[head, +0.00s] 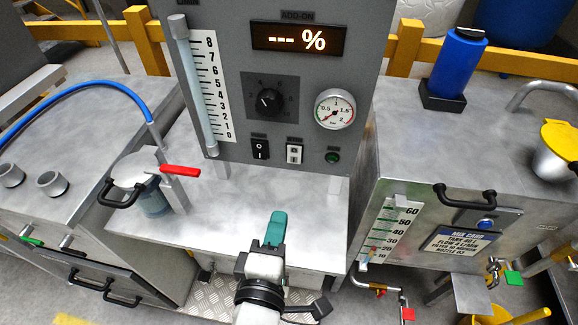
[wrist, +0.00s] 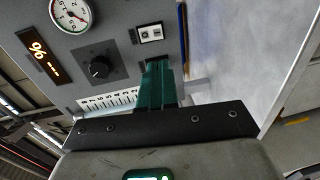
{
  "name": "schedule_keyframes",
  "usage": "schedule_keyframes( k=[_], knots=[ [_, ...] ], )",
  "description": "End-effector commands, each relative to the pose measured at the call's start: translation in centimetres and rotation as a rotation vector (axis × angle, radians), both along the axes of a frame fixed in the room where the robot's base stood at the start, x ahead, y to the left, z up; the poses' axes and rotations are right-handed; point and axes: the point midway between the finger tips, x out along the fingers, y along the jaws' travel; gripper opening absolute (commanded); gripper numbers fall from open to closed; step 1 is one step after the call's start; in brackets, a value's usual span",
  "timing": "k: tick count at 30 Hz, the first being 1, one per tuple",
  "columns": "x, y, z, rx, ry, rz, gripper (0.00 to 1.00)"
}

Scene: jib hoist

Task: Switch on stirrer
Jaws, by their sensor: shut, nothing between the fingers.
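The grey control panel (head: 225,100) carries two rocker switches, a black one (head: 259,149) and a white one (head: 294,153). Their small labels are too small to read, so I cannot tell which is the stirrer's. My gripper (head: 275,218) has teal fingers, shut and empty, below and in front of the panel. In the wrist view, the fingers (wrist: 157,66) reach toward the switch row. The white switch (wrist: 151,33) shows just beyond their tips; the black switch seems hidden behind them. Contact with the panel is not visible.
Above the switches are a black knob (head: 269,102), a pressure gauge (head: 334,109) and a display (head: 299,40) showing "--- %". A green lamp (head: 332,157) sits right of them. A red-handled valve (head: 180,171) stands left. The steel top before the panel is mostly clear.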

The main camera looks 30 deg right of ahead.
Motion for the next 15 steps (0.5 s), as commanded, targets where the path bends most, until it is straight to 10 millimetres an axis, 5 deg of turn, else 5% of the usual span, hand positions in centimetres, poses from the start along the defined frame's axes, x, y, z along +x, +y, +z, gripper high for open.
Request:
schedule_keyframes(
  k=[8, 15],
  knots=[
    [0.8, -0.7, -0.1, 0.001, 0.001, -0.005, 0.0],
    [4.0, -3.1, -0.6, 0.001, 0.001, -0.006, 0.0]
  ],
)
